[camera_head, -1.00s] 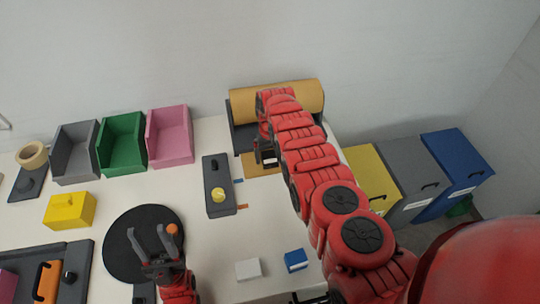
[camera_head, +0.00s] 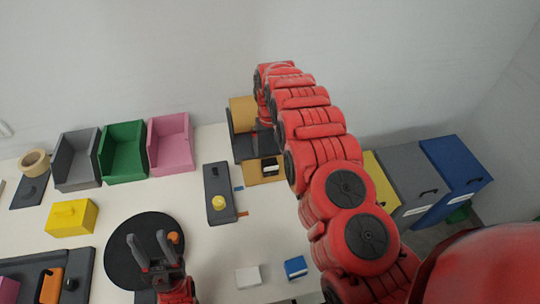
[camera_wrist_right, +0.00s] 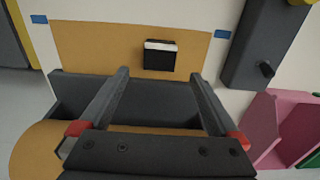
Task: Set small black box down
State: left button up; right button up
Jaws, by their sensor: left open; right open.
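The small black box (camera_head: 270,168) with a white strip along its top sits on a tan mat (camera_head: 250,176) at the back of the table. In the right wrist view the box (camera_wrist_right: 160,62) rests upright on the tan mat (camera_wrist_right: 90,45), just beyond my right fingertips. My right gripper (camera_wrist_right: 160,76) is open and empty, its fingers apart from the box; in the head view it is partly hidden by my arm. My left gripper (camera_head: 147,240) is open and empty above a round black disc (camera_head: 120,268).
A grey block (camera_head: 217,185) with a yellow knob stands left of the mat. Grey, green and pink bins (camera_head: 170,150) stand further left. White and blue blocks (camera_head: 295,266) lie near the front.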

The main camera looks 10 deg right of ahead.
jog(key=shift+r+b, duration=0.35)
jog(key=shift+r, duration=1.35)
